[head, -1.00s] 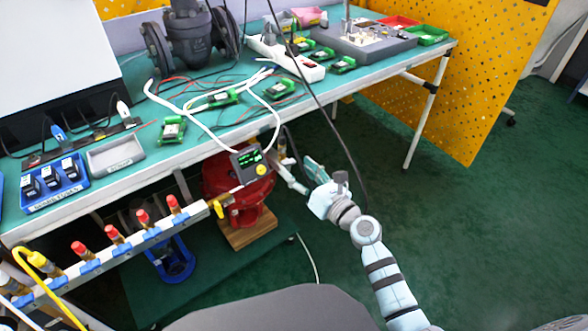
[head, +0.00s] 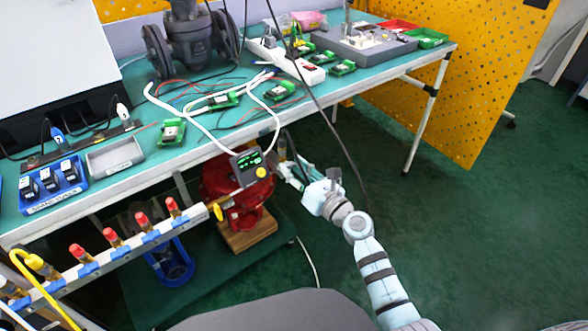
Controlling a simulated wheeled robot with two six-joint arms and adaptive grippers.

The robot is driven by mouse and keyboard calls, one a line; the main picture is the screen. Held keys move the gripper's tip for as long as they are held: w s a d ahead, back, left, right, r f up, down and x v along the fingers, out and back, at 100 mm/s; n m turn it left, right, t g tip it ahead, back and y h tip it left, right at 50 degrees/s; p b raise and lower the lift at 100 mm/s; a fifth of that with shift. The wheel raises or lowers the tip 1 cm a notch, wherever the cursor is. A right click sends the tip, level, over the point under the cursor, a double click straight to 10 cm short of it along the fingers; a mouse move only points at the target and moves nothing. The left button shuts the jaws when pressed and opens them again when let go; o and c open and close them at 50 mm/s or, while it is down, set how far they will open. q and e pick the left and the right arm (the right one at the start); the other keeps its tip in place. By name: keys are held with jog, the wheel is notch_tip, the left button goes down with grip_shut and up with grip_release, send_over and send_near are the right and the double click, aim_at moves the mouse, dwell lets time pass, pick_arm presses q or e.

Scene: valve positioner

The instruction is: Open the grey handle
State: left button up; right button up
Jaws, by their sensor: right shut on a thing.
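My right gripper (head: 284,170) is just right of the small dark display unit (head: 247,167) at the table's front edge. It is shut, and its fingers are at the grey handle, which is mostly hidden behind them and too small to make out clearly. A red valve body (head: 222,187) stands on a wooden block (head: 247,234) under the table, to the left of the gripper. My left gripper is not in view.
The green table (head: 200,147) carries circuit boards, a white power strip (head: 285,60) and white cable loops. A rail with several red-capped fittings (head: 141,221) runs along the lower left. A black cable (head: 335,138) hangs near my right wrist. The floor at right is clear.

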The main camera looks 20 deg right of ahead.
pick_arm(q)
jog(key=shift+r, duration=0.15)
pick_arm(e)
jog(key=shift+m+p, duration=0.4)
jog(key=shift+m, duration=0.2)
jog(key=m+p, duration=0.2)
jog(key=m, duration=0.1)
jog(key=m+p, duration=0.2)
jog(key=m, duration=0.2)
jog(key=shift+m, duration=0.3)
jog(key=m+p, duration=0.2)
jog(key=m, duration=0.2)
jog(key=shift+f+m+p, duration=0.1)
jog(key=shift+m+p, duration=0.2)
jog(key=shift+m, duration=0.4)
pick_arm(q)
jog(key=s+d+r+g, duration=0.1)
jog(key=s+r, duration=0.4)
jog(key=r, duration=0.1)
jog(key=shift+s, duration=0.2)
pick_arm(e)
jog(key=shift+m, duration=0.3)
